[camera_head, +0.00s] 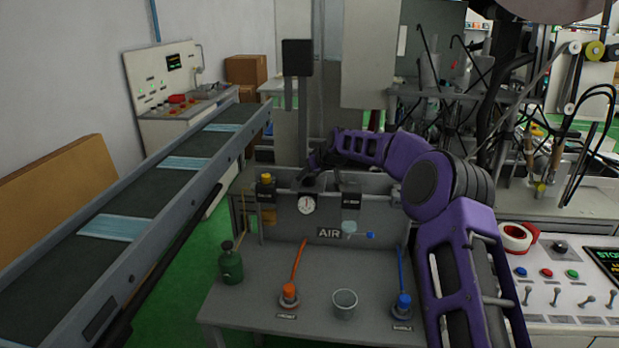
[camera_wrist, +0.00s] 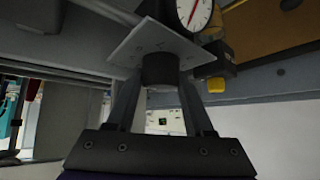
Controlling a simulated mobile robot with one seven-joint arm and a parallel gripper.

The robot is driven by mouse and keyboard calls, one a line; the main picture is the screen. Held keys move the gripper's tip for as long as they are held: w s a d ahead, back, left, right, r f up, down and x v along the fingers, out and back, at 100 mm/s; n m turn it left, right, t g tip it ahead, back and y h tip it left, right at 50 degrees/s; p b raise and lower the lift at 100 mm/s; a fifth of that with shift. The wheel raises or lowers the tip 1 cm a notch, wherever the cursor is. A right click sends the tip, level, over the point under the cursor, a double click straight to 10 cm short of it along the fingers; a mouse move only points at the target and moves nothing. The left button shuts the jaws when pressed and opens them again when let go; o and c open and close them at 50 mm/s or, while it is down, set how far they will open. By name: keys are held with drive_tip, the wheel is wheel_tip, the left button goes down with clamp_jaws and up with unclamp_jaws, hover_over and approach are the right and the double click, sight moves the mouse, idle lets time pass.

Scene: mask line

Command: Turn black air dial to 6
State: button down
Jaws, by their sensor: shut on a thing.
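The black air dial (camera_wrist: 160,71) shows in the wrist view as a dark round knob on a light square plate (camera_wrist: 163,45) with faint marks. My gripper (camera_wrist: 160,88) has one finger on each side of the dial and is shut on it. The marks on the plate are too small and tilted to read, so I cannot tell the dial's setting. In the head view my gripper (camera_head: 313,163) is at the top of the grey air panel (camera_head: 335,212), above the white gauge (camera_head: 307,204). The dial is not clear in that view.
A yellow-topped black fitting (camera_head: 266,184) is left of the gauge. The table below holds a green bottle (camera_head: 231,265), an orange-handled lever (camera_head: 290,293), a cup (camera_head: 344,300) and a blue-handled lever (camera_head: 402,303). A conveyor (camera_head: 150,190) with blue masks runs along the left.

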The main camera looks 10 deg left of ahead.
drive_tip(key=m+h+b, duration=0.1)
drive_tip(key=m, duration=0.1)
drive_tip(key=m+t+h+b, duration=0.1)
drive_tip(key=m+h, duration=0.1)
drive_tip(key=shift+s+a+t, duration=0.1)
drive_tip(key=shift+a+t, duration=0.1)
drive_tip(key=shift+t, duration=0.1)
drive_tip(key=shift+m+h+b, duration=0.3)
drive_tip(key=shift+m+h, duration=0.6)
drive_tip(key=shift+m, duration=0.4)
drive_tip(key=shift+d, duration=0.1)
drive_tip(key=shift+c, duration=1.4)
unclamp_jaws()
drive_tip(key=b+v, duration=0.1)
drive_tip(key=v, duration=1.6)
drive_tip(key=shift+s, duration=0.25)
